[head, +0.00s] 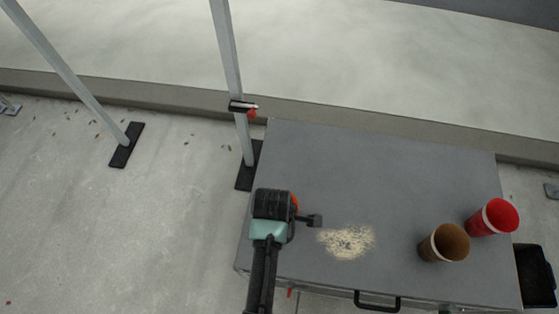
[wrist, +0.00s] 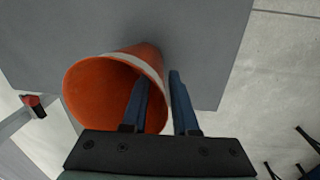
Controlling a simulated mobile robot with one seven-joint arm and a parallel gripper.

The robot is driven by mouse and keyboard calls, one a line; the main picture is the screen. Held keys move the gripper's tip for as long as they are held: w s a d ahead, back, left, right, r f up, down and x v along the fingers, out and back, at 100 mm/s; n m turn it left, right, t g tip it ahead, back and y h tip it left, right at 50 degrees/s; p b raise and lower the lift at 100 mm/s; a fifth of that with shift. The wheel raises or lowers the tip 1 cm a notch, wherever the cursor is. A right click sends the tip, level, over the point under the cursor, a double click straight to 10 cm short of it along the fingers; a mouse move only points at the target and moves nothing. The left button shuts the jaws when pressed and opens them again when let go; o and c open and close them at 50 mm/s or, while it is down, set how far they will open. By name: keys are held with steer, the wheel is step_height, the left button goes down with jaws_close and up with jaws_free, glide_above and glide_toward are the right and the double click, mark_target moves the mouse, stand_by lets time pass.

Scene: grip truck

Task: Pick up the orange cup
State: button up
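In the head view only a sliver of the cup (head: 296,202) shows beside my gripper (head: 273,206), which hides the rest. In the wrist view my gripper (wrist: 158,98) has one blue finger inside the cup's mouth and the other outside its right wall. The fingers stand apart with a visible gap, the cup wall between them. Whether either finger touches the wall is hard to tell.
The cup is over a grey table (head: 375,165). A brown cup (head: 444,243) and a red cup (head: 492,217) stand at its right side. A pale speckled patch (head: 346,241) lies between. A metal pole (head: 230,60) rises by the left edge. The table's back is clear.

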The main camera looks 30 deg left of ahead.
jaws_close()
